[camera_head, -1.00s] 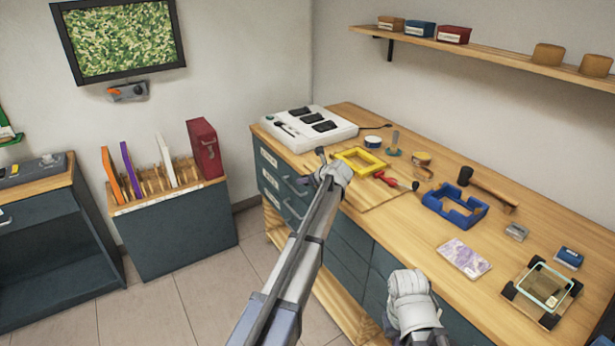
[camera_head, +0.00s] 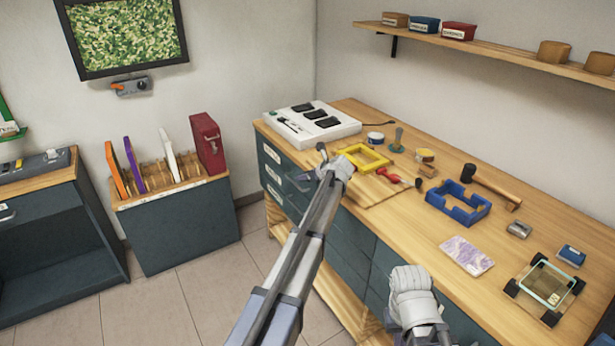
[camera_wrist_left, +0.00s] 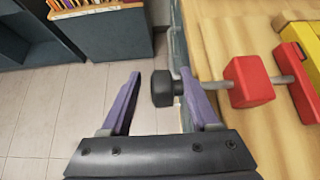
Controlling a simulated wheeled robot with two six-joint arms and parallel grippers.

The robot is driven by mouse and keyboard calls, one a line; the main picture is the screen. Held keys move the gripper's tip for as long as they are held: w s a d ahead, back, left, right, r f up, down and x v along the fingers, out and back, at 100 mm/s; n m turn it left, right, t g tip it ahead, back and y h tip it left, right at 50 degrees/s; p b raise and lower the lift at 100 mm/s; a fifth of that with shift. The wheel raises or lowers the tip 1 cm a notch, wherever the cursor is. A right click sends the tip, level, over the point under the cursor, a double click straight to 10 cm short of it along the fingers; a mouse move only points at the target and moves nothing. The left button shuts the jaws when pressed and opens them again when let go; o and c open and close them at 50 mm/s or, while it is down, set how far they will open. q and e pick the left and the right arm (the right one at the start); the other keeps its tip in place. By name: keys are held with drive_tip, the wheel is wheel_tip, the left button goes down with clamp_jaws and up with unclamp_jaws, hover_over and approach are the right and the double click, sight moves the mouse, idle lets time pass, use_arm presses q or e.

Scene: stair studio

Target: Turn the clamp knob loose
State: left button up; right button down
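The clamp's black knob (camera_wrist_left: 162,88) shows in the left wrist view at the end of a metal rod, left of the clamp's red block (camera_wrist_left: 247,82). The rod runs on to a second red part beside a yellow piece. My left gripper (camera_wrist_left: 160,100) is open, with its two purple fingers apart. The knob appears in the gap between them, closer to the right finger. I cannot tell whether they touch.
A white switch box (camera_head: 312,125) stands at the back left. Drawers face the floor below.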

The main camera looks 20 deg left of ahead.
use_arm(q)
drive_tip(key=shift+d, duration=0.1)
drive_tip(key=shift+d+r, duration=0.1)
drive_tip(key=shift+r, duration=0.05)
drive_tip(key=p+v, duration=0.4)
drive_tip(key=v, duration=0.3)
drive_tip(key=shift+s, duration=0.2)
drive_tip(key=shift+d+r, duration=0.1)
